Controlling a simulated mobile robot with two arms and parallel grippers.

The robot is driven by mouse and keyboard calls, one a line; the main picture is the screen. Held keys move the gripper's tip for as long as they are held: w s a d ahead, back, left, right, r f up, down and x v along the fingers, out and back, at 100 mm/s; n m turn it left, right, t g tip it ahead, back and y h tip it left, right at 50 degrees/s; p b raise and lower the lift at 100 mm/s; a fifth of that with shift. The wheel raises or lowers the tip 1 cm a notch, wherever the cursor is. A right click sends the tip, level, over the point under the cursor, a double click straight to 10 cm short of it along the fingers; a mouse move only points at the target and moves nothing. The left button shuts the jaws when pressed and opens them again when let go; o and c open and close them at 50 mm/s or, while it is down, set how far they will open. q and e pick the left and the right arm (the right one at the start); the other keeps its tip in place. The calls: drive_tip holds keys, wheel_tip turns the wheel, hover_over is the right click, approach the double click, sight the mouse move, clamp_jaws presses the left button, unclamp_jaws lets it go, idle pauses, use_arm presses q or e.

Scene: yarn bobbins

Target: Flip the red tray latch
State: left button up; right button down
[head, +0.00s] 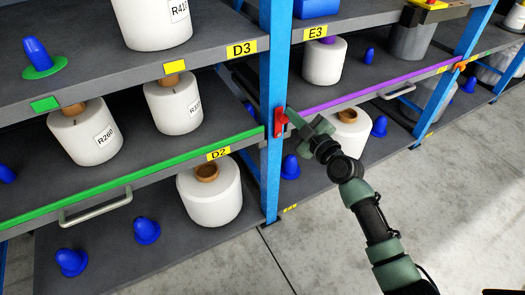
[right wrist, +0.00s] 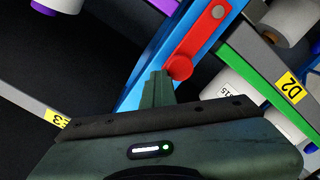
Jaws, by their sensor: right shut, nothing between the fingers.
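The red tray latch (head: 280,122) is on the blue post (head: 271,185) between the D2 and E3 bays. In the right wrist view the latch (right wrist: 205,30) is a slanted red bar with a grey pivot and a round red knob at its lower end. My right gripper (head: 293,116) is at the post, just right of the latch. In the right wrist view its fingers (right wrist: 157,88) are together and empty, just left of the knob. I cannot tell whether they touch it. My left gripper is out of view.
The green-edged tray (head: 130,182) with a grey handle holds white bobbins, left of the post. A purple-edged tray (head: 375,88) is to the right. Blue cones and bobbins stand on the shelves. The grey floor (head: 460,200) at right is clear.

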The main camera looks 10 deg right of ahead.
drive_tip(key=shift+s+a+f, duration=0.1)
drive_tip(key=shift+a+f, duration=0.1)
drive_tip(key=shift+f, duration=0.05)
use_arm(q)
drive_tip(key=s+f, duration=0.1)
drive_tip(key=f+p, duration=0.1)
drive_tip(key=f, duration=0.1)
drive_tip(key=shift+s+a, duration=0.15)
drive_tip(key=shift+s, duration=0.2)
use_arm(e)
drive_tip(key=d+r+v, duration=0.1)
drive_tip(key=v, duration=0.7)
drive_tip(key=shift+w, duration=0.2)
drive_tip(key=shift+r, duration=0.1)
